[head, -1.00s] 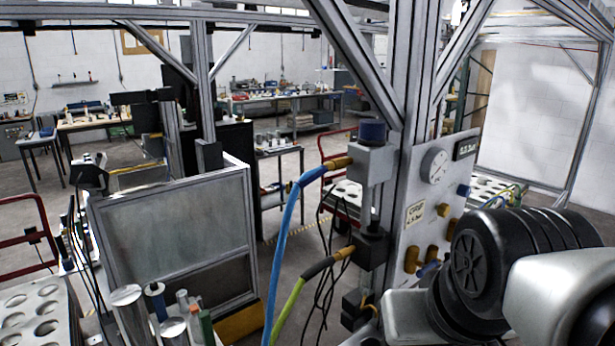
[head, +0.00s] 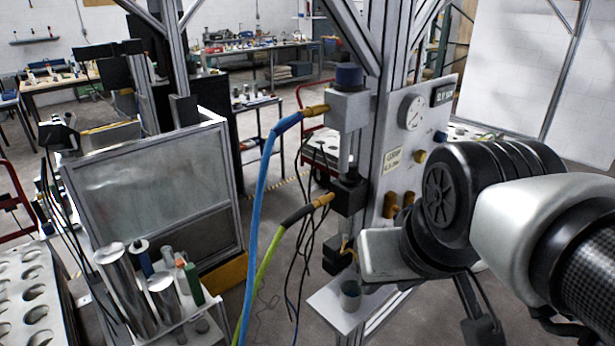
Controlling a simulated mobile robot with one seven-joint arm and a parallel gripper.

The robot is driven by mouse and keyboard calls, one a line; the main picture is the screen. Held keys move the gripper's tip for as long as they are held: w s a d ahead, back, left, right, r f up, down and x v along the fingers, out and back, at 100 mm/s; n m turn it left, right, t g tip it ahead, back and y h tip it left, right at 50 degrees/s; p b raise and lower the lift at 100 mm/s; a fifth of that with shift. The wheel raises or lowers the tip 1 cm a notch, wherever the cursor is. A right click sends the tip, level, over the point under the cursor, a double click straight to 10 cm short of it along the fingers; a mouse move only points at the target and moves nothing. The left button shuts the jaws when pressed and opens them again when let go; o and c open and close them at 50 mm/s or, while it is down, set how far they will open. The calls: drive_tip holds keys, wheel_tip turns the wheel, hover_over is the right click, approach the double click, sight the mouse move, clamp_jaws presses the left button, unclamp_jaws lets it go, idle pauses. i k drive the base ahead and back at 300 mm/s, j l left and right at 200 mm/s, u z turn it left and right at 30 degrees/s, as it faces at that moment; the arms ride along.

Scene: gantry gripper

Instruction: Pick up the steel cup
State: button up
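A small grey metal cup (head: 350,296) stands upright on a pale shelf plate (head: 335,312) low on the metal column, and looks like the steel cup. My arm reaches in from the right, with its black joint (head: 440,200) above and to the right of the cup. A light grey part of my arm (head: 390,257) is just right of the cup in the picture and appears apart from it. I make out no gripper fingers. A dark piece hangs below the joint, and I cannot tell what it is.
Blue (head: 262,190) and green (head: 268,260) hoses hang left of the shelf, with thin black cables close to it. A gauge panel (head: 415,130) is on the column. Metal cylinders (head: 125,290) stand at lower left. A holed rack (head: 30,300) is at far left.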

sight(351, 294)
drive_tip(key=i+l+u, duration=0.2)
drive_tip(key=l, duration=0.15)
drive_tip(key=i+l+u, duration=0.15)
drive_tip(key=l, duration=0.2)
drive_tip(key=i+l+u, duration=0.2)
drive_tip(key=l, duration=0.2)
drive_tip(key=l+u, duration=0.2)
drive_tip(key=l, duration=0.15)
